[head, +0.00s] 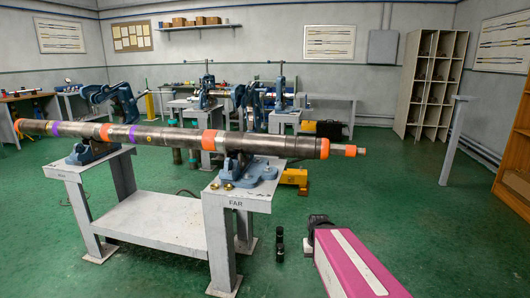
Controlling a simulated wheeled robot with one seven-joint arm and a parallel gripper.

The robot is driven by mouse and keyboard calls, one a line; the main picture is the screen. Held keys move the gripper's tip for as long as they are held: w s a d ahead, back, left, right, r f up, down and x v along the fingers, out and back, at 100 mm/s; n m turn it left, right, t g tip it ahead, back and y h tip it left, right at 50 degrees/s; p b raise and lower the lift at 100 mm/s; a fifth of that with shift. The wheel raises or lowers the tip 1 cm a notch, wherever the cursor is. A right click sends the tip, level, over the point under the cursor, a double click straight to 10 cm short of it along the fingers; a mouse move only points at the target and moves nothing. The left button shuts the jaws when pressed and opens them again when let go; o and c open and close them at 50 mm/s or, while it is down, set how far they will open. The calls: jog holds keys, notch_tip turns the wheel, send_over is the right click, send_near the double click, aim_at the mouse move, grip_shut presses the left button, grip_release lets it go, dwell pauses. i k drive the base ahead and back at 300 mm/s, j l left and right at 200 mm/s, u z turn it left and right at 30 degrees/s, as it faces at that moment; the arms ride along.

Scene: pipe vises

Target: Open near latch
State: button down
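A long pipe (170,137) with orange and purple bands lies level across two blue vises on a grey stand. The left vise (92,152) has a blue upper part (112,97) that rises above the pipe and looks swung up. The right vise (247,171) sits on the stand end marked FAR; blue parts also show above the pipe there, against similar vises behind. The word "near" is not readable anywhere, and no latch can be made out clearly. My pink arm comes in at lower right; its dark end, my gripper (319,221), is apart from the stand. Its fingers cannot be made out.
The grey stand (160,214) has a low shelf. Small brass parts (227,185) lie on its right top. Dark cylinders (280,243) stand on the floor beside my arm. Green floor (400,215) is open to the right. Shelving (430,85) stands at the back right.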

aim_at(84, 91)
jog(key=u, duration=1.55)
jog(key=i+j+u, duration=0.3)
jog(key=i, duration=0.35)
jog(key=i+j+u, duration=0.35)
jog(key=i, duration=0.3)
jog(key=i+u, duration=0.3)
jog(key=i, duration=0.35)
jog(key=i+j+z, duration=0.1)
jog(key=i+z, duration=0.25)
jog(key=i+j+z, duration=0.15)
jog(key=i+z, duration=0.2)
jog(key=i+j+z, duration=0.2)
jog(key=z, duration=0.15)
